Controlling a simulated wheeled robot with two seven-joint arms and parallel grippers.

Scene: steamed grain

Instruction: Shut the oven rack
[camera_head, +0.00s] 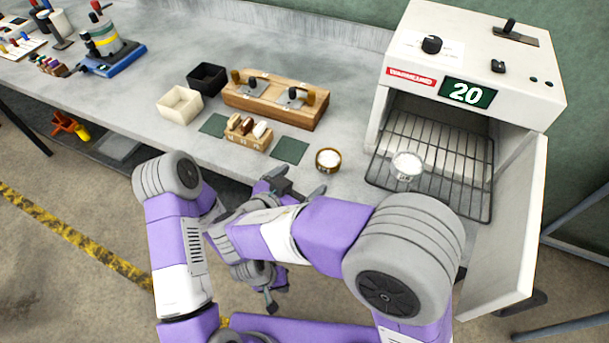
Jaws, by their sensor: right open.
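The oven rack (440,150), a dark wire grid, sticks out of the front of the white oven (409,85). A small round white container (407,166) stands on the rack near its front left. The oven door (508,230) is swung open to the right of the rack. My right gripper (296,188) is open and empty, in front of the bench edge and left of the rack, apart from it. My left gripper (271,301) is lower, below the crossing arms, away from the rack. Its fingers are too small and partly hidden to tell their state.
A wooden bowl of white grain (328,160) sits left of the rack. Farther left are a small wooden holder (249,132), dark green mats (290,150), a wooden block with handles (275,100) and black (207,78) and cream (180,105) boxes. My forearms cross before the bench.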

